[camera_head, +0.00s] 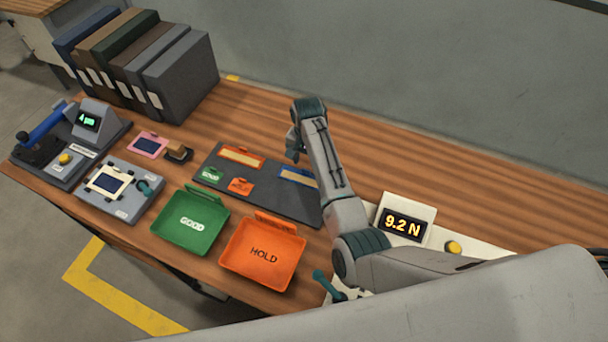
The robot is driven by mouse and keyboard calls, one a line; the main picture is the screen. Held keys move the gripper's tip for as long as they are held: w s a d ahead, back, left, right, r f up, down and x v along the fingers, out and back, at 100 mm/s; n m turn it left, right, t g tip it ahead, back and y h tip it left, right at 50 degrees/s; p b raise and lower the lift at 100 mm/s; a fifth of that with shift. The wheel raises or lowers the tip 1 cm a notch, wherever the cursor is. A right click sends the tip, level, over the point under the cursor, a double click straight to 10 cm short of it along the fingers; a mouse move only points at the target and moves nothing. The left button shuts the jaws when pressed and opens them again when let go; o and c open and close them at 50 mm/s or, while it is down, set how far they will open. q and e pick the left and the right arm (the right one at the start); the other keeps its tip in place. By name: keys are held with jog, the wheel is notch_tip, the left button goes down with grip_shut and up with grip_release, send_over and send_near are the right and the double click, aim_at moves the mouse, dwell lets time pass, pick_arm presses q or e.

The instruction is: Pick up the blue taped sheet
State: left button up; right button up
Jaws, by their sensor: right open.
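The blue taped sheet (290,171) lies on the dark mat (262,198). It is blue with a beige strip, and my right arm hides its right end. An orange sheet (237,152) with a similar beige strip lies to its left on the same mat. My right gripper (293,154) is open, just above the blue sheet in the picture. It points down and seems empty; its height over the sheet is hard to tell. My left gripper is not in view.
Green GOOD tray (180,242) and orange HOLD tray (249,276) stand at the front edge. A 9.2 N display (403,224) is right of my arm. Binders (178,85) stand at back left. Devices (119,207) fill the left. The table's back right is clear.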

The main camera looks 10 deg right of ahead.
aim_at(304, 177)
jog(key=shift+f+p, duration=0.3)
jog(key=shift+f, duration=1.35)
jog(key=c, duration=1.1)
